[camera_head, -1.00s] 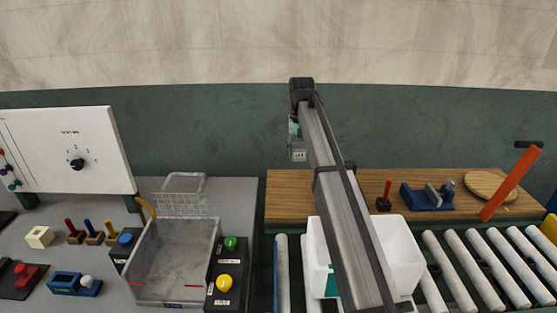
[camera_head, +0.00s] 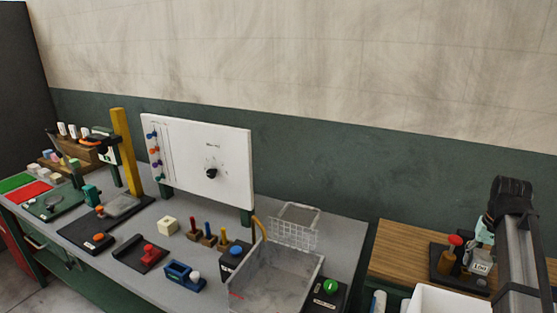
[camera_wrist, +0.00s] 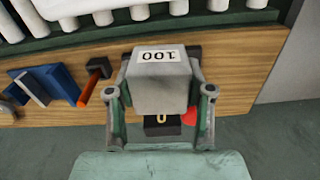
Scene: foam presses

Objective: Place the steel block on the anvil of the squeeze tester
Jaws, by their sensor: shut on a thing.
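The steel block (camera_wrist: 160,85) is a grey cube with a white "100" label. My gripper (camera_wrist: 161,95) is shut on it, one finger on each side, in the wrist view. In the head view the block (camera_head: 481,267) hangs from my gripper (camera_head: 484,240) at the right, over or in front of the wooden bench top; its exact height is unclear. A press with a yellow post (camera_head: 126,150) stands on the grey bench at the left, with a grey plate (camera_head: 122,206) on its black base. I cannot tell for certain whether this is the squeeze tester.
A red-topped thing (camera_head: 455,240) stands beside the held block in the head view.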

